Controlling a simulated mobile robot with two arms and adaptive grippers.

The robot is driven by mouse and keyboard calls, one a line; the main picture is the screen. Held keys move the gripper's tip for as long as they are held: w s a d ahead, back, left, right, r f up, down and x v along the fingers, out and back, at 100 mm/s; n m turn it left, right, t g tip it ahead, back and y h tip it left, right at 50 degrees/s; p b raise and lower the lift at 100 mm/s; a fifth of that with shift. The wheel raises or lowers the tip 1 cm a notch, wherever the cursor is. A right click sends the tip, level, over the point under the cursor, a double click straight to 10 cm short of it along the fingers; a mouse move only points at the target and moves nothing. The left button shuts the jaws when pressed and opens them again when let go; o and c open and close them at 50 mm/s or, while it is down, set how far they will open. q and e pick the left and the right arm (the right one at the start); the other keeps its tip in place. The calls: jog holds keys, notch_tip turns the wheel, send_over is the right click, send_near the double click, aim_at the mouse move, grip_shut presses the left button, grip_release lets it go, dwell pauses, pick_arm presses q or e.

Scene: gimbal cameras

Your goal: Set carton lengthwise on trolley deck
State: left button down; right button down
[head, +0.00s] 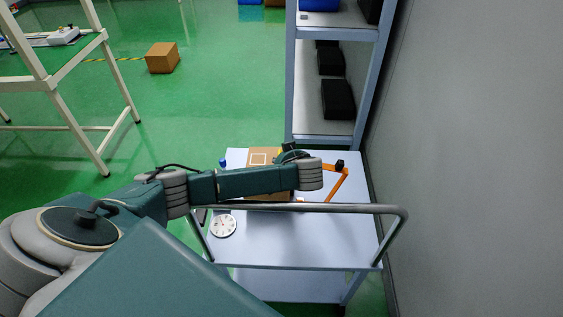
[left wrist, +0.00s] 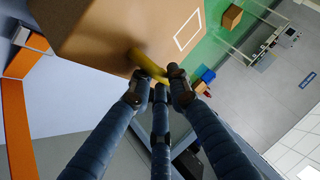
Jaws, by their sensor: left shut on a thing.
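The brown carton (head: 262,157), with a white square outline on its side, shows at the far part of the trolley deck (head: 315,235), partly hidden behind my left arm. In the left wrist view the carton (left wrist: 110,35) fills the upper left, with a yellow handle-like piece (left wrist: 147,65) at its side. My left gripper (left wrist: 158,88) is shut on that yellow piece. In the head view the left gripper (head: 290,155) is mostly covered by its own wrist. I cannot tell whether the carton touches the deck. My right gripper is not in view.
A round white dial (head: 223,226) lies at the deck's left edge, an orange bracket (head: 340,183) stands at its right. A metal handle rail (head: 340,208) crosses the near side. A shelf rack (head: 290,90) stands behind, a grey wall (head: 480,160) on the right. The near deck is bare.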

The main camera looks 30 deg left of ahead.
pick_arm(q)
jog(key=shift+w+f, duration=0.1)
jog(key=shift+f, duration=0.15)
jog(key=c, duration=1.6)
grip_release()
jog(key=shift+o, duration=0.2)
jog(key=shift+s+d+f, duration=0.1)
jog(key=shift+s+f, duration=0.05)
jog(key=shift+s, duration=0.05)
jog(key=v, duration=0.8)
jog(key=shift+w, duration=0.15)
jog(key=shift+r, duration=0.25)
jog(key=shift+w, duration=0.1)
